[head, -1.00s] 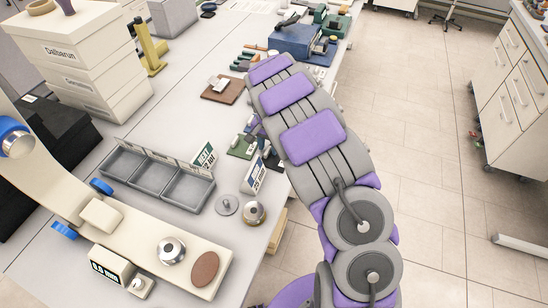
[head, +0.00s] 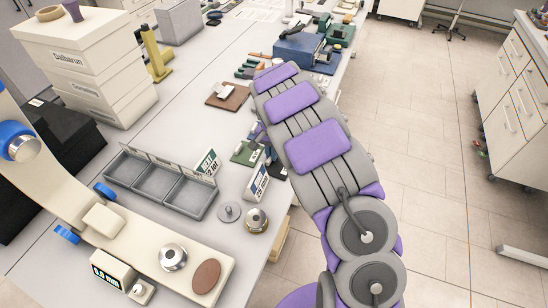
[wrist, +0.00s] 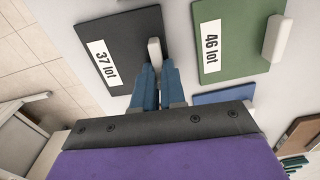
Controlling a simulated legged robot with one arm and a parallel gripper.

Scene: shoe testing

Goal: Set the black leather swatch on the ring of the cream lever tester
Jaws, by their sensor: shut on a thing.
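In the wrist view, the black swatch (wrist: 128,48) with a "37 lot" label lies flat on the pale table. My gripper (wrist: 156,72) is shut on its small cream tab (wrist: 154,48). In the head view my arm hides most of the gripper, and only a dark bit of the swatch (head: 273,165) shows. The cream lever tester (head: 130,235) stands at the lower left, with a raised lever arm, a metal ring-shaped seat (head: 173,257), a brown oval pad (head: 206,276) and a display reading about 0.0 mm.
A green swatch (wrist: 240,45) labelled "46 lot" lies close beside the black one. A grey compartment tray (head: 160,185), small sign cards (head: 257,182), a grey disc (head: 229,212) and a brass-toned round part (head: 256,220) stand between my arm and the tester. Cream drawers (head: 90,65) stand behind.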

